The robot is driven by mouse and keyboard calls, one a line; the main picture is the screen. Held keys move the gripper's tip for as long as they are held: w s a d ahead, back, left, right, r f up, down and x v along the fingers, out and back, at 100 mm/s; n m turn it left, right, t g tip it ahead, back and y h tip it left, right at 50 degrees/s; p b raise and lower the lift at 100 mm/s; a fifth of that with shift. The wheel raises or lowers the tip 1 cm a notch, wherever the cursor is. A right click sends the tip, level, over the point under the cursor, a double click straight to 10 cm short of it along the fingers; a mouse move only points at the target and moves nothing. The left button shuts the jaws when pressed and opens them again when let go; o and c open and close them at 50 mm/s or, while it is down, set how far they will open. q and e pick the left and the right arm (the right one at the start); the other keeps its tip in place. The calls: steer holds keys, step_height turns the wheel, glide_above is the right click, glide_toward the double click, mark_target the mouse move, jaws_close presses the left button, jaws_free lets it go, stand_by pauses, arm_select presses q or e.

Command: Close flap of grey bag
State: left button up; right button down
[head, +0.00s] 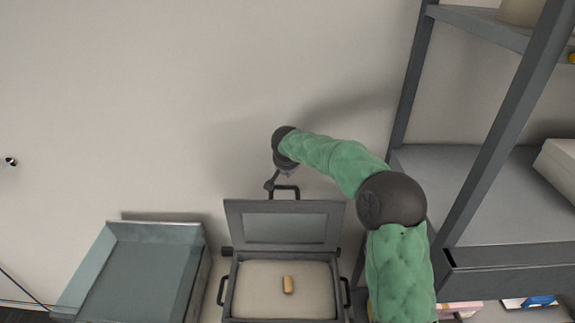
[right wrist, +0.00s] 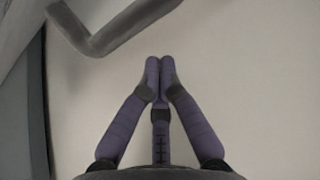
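The grey bag (head: 232,285) stands at the bottom centre of the head view, with dark handles on its sides. Its flap (head: 236,220) is raised at the back, with a paler panel in its middle and a dark handle (head: 297,190) on its top edge. A small tan block (head: 288,285) lies on the pale inside. My right gripper (head: 270,185) is beside the handle, just left of it; contact cannot be told. In the right wrist view, the gripper's purple fingertips (right wrist: 160,66) are together with nothing between them. A dark bent bar, probably the handle, shows at upper left. My left gripper is out of view.
An open bin with see-through sides (head: 150,232) stands left of the bag. A grey metal shelf unit (head: 478,195) stands close on the right, beside my right arm. A plain wall is behind; the space above the bin is clear.

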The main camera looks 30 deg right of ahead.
steer(key=shift+s+a+f, duration=0.2)
steer(key=shift+s+a, duration=0.45)
steer(key=shift+s, duration=0.3)
